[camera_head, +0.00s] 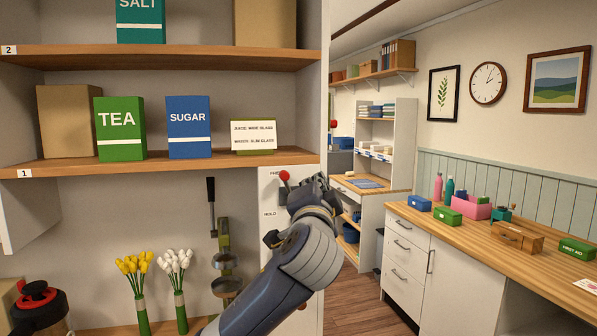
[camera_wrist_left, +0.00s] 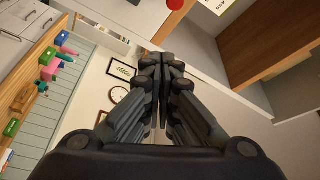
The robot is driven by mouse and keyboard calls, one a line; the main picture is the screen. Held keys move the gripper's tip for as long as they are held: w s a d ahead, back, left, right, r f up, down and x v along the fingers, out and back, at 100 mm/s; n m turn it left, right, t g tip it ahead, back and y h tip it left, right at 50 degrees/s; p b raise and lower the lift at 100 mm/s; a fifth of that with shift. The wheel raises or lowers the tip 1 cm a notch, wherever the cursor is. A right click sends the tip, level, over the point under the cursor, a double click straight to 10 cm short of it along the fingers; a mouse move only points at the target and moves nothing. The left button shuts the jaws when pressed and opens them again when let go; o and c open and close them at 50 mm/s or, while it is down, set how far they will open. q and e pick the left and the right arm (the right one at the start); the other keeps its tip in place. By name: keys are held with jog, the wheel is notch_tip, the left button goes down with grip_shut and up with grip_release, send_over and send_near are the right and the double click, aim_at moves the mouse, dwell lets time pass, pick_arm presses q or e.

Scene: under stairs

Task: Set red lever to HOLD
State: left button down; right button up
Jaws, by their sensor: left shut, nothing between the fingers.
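The red lever's round knob (camera_head: 284,175) shows on a white panel (camera_head: 266,196), beside an upper label, partly covered, that seems to read FREE. The HOLD label (camera_head: 270,213) sits lower on the panel. My left gripper (camera_head: 320,181) is shut and empty, just right of the knob in the head view, and its arm hides much of the panel and the lever's lower part. In the left wrist view the shut fingertips (camera_wrist_left: 165,56) point up the picture, and a red round part (camera_wrist_left: 174,4), likely the knob, shows at the top edge. My right gripper is not in view.
A wooden shelf (camera_head: 170,167) with a green TEA box (camera_head: 120,130), a blue SUGAR box (camera_head: 188,128) and a note card (camera_head: 254,134) is above left. Vases of yellow and white flowers (camera_head: 180,300) stand below. A counter (camera_head: 520,252) with small items is at right; floor shows between.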

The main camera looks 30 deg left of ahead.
aim_at(288, 187)
pick_arm(q)
jog(key=shift+s+r+y, duration=0.2)
jog(key=shift+r+y, duration=0.1)
jog(key=shift+r, duration=0.4)
jog(key=shift+w+a, duration=0.1)
jog(key=p+x, duration=0.6)
jog(key=x, duration=0.4)
jog(key=s+a+f+p, duration=0.1)
jog(key=s+a+f, duration=0.1)
jog(key=shift+s+a, duration=0.1)
jog(key=shift+s, duration=0.25)
jog(key=shift+w, duration=0.1)
